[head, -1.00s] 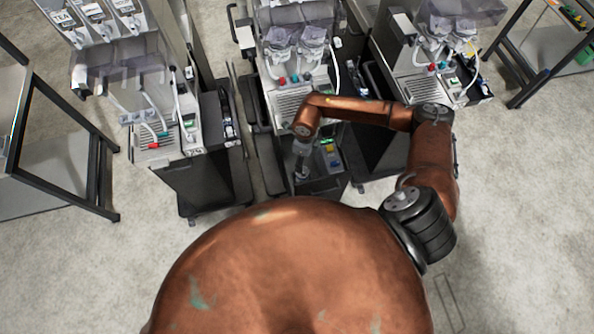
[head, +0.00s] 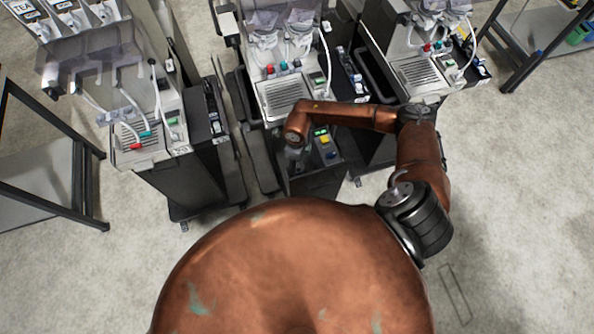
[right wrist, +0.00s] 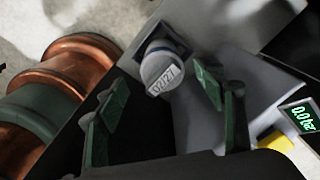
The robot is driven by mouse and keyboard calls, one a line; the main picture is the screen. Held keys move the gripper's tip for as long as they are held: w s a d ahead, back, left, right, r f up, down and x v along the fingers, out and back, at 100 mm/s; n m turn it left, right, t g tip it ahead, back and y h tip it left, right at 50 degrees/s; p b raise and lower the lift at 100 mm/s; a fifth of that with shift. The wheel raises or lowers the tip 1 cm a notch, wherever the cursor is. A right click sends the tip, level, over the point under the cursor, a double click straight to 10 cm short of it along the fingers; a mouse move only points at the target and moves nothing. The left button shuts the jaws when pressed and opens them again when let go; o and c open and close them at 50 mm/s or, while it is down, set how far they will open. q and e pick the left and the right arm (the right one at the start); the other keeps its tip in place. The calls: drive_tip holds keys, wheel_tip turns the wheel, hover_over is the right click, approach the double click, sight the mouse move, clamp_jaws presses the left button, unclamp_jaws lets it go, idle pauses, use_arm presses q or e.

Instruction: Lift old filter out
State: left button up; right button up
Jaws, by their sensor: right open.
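I see no contact between the pads and the filter. In the head view my right gripper (head: 297,158) points down over the middle cart, largely hidden under my wrist. The filter cannot be made out there. My left gripper is out of view.
A green display reading 0.0 bar (right wrist: 301,117) and a yellow block (right wrist: 277,141) lie right of the fingers. The middle dispenser (head: 284,92) stands just behind my right wrist, with dispensers on both sides. Open floor (head: 500,180) lies to the right.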

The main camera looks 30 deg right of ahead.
wheel_tip(320, 180, down, 4)
drive_tip(key=shift+d+f, duration=0.15)
drive_tip(key=shift+f, duration=0.05)
drive_tip(key=shift+w, duration=0.1)
drive_tip(key=c, duration=1.4)
drive_tip(key=shift+c, duration=0.2)
wheel_tip(320, 180, up, 10)
drive_tip(key=shift+r, duration=0.1)
